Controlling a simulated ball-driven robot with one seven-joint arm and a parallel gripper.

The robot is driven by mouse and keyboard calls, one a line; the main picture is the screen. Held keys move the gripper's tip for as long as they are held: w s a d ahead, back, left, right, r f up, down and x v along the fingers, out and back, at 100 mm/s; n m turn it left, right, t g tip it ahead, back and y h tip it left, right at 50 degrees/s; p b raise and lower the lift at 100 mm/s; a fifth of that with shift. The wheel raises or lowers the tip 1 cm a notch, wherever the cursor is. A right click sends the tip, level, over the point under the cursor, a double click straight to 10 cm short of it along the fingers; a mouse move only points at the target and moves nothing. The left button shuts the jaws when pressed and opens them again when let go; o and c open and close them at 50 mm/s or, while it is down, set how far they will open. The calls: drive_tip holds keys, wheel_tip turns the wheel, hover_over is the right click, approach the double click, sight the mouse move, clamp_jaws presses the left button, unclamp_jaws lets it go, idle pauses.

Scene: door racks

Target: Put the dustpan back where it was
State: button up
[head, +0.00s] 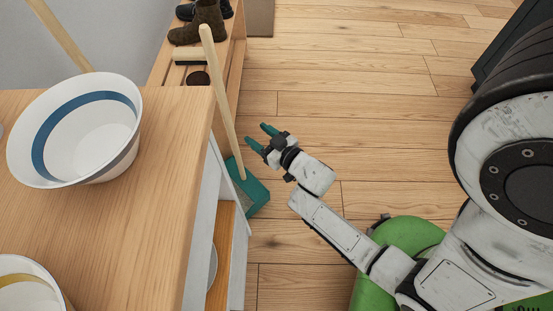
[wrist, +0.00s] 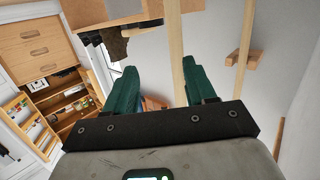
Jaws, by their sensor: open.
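The dustpan is a teal pan (head: 254,190) on the floor with a long wooden handle (head: 220,95) rising upright, tilted slightly left. It stands just right of the counter and low shelf. My gripper (head: 257,136) has teal fingers, is open, and is close to the right of the handle in the head view. In the wrist view my gripper (wrist: 160,80) shows its two fingers apart, and a pale wooden pole (wrist: 174,45), which looks like the dustpan handle, runs down beside the right finger. No grip on it shows. The pan is not clearly visible in the wrist view.
A wooden counter (head: 110,225) with a blue-striped bowl (head: 60,130) and a second bowl (head: 25,290) fills the left. Behind it are a shoe bench with boots (head: 205,22) and a brush (head: 190,57). Another wooden pole (head: 62,35) leans at the wall. Open floor (head: 350,110) lies to the right.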

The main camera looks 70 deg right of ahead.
drive_tip(key=s+a+n+g+y, duration=0.3)
drive_tip(key=s+a+g+y, duration=0.2)
drive_tip(key=s+a+g, duration=0.7)
drive_tip(key=shift+s+a+r+n+g+y, duration=0.15)
drive_tip(key=shift+a+r+n+g+y, duration=0.3)
drive_tip(key=shift+a+g, duration=0.6)
wheel_tip(320, 180, up, 23)
drive_tip(key=p, duration=2.2)
drive_tip(key=shift+p, duration=0.4)
